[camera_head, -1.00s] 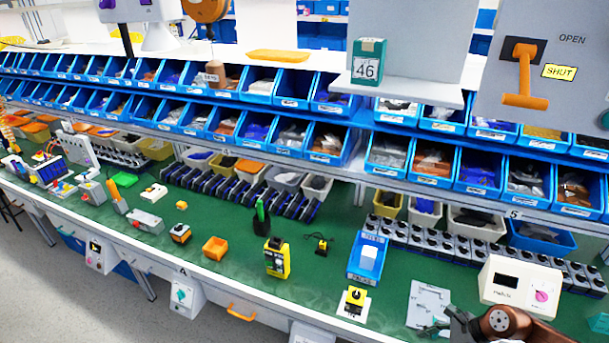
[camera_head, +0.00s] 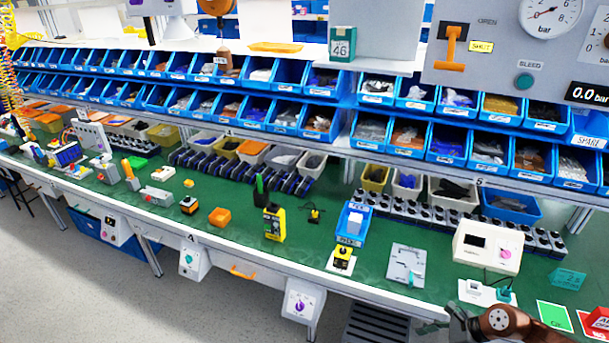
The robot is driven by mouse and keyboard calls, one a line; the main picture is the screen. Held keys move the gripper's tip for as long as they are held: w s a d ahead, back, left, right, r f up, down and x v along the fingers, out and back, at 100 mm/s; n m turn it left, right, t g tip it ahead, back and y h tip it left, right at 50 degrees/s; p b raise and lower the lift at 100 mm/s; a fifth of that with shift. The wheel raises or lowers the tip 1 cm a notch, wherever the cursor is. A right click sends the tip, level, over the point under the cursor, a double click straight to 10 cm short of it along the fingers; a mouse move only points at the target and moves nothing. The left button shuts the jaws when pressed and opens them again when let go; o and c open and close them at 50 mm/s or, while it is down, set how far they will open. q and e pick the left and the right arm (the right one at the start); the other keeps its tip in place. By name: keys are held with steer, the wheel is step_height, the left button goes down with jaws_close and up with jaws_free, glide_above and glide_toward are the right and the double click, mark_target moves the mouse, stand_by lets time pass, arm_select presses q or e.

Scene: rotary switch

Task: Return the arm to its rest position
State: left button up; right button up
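My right arm, with a copper-brown joint, enters at the bottom right of the head view. What looks like part of my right gripper (camera_head: 432,327) shows as small teal and dark pieces left of that joint, over the bench front edge. Its fingers are too small and cut off to tell open from shut, and I see nothing clearly held. My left gripper is out of view. A yellow rotary switch (camera_head: 342,260) on a white plate stands near the front edge. A white box with a purple knob (camera_head: 301,305) and one with a green knob (camera_head: 189,262) hang below the edge.
The green bench (camera_head: 300,253) carries a white box with a pink knob (camera_head: 487,248), a grey plate (camera_head: 407,265) and a yellow meter (camera_head: 273,224). Blue bins (camera_head: 440,149) line the back. A gauge panel (camera_head: 497,75) with an orange handle stands upper right. Grey floor is open at lower left.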

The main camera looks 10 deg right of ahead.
steer(key=w+d+f+m+t, duration=0.7)
steer(key=w+d+f+m, duration=0.35)
steer(key=m, duration=0.55)
steer(key=s+d+f+m+h, duration=0.4)
steer(key=f+m, duration=0.3)
steer(key=f, duration=0.4)
steer(key=s+d+f+m+h, duration=0.2)
steer(key=s+d+f+m, duration=0.35)
steer(key=f, duration=0.55)
steer(key=s+a+f+m+g, duration=0.1)
steer(key=s+a+f+m, duration=0.15)
steer(key=s+f, duration=0.35)
steer(key=s+a+f+m+g+h, duration=0.1)
steer(key=s+a+f+m+g, duration=0.1)
steer(key=s+f+m, duration=0.25)
steer(key=s+a+f+m+g, duration=0.1)
steer(key=s+a+f+m, duration=0.15)
steer(key=s+f, duration=0.4)
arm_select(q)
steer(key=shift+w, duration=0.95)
arm_select(e)
steer(key=s+a+f+m+g, duration=0.2)
steer(key=s+a+f+m, duration=0.2)
steer(key=s+a, duration=0.5)
steer(key=s+a+f+m+g+y, duration=0.1)
steer(key=s+a+f+m+g, duration=0.2)
steer(key=s+a+f, duration=0.4)
steer(key=s+a+m, duration=0.1)
steer(key=s, duration=0.5)
steer(key=shift+a, duration=0.35)
